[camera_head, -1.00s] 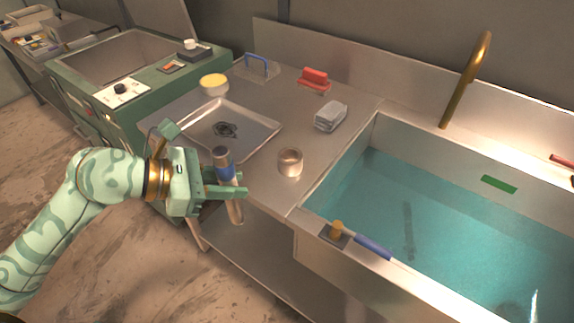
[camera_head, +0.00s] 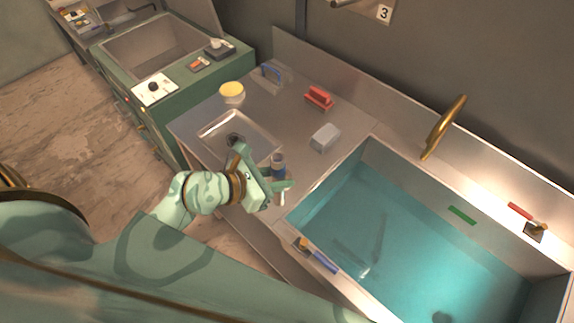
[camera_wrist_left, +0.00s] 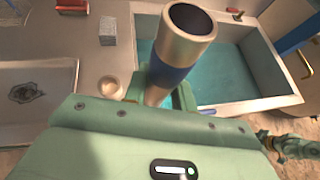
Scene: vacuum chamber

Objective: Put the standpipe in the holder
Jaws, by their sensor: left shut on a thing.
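The standpipe is a metal tube with a blue band. My left gripper (camera_head: 280,187) is shut on the standpipe (camera_head: 278,160) and holds it roughly upright near the counter's front edge, left of the sink. In the left wrist view the tube's open dark end (camera_wrist_left: 192,20) faces the camera, with its blue band lower down between the fingers. A small round cup (camera_wrist_left: 110,88), perhaps the holder, stands on the counter just left of the tube there. In the head view it is hidden behind the tube and gripper. A green part of my right arm (camera_wrist_left: 290,146) shows at the right; its jaws are unclear.

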